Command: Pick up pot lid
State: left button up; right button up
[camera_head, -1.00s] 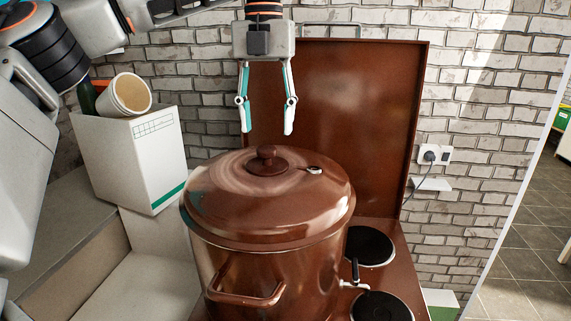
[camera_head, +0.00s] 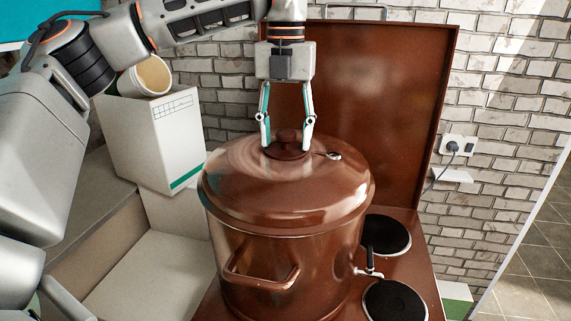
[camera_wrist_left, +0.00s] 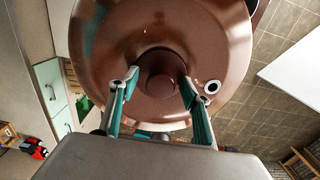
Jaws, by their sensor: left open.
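The brown pot lid (camera_head: 265,191) sits on the large brown pot (camera_head: 300,262) on the stove. Its round knob (camera_head: 288,138) is in the middle of the top, with a small metal-rimmed vent hole to the right. My left gripper (camera_head: 287,147) is open, pointing down, with one fingertip on each side of the knob. In the left wrist view the knob (camera_wrist_left: 161,73) shows between the two open fingers (camera_wrist_left: 160,80), and the lid (camera_wrist_left: 110,45) fills the upper middle. I cannot tell whether the fingers touch the knob. My right gripper is not in view.
The raised brown stove cover (camera_head: 375,90) stands behind the pot against a brick wall. Black burners (camera_head: 385,235) lie to the pot's right. A white box (camera_head: 155,140) with a cream cup (camera_head: 150,75) stands at the left.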

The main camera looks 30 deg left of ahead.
pick_arm(q)
grip_shut()
jog(key=shift+r, duration=0.1)
notch_tip(320, 180, up, 20)
dwell(0.8)
dwell(0.3)
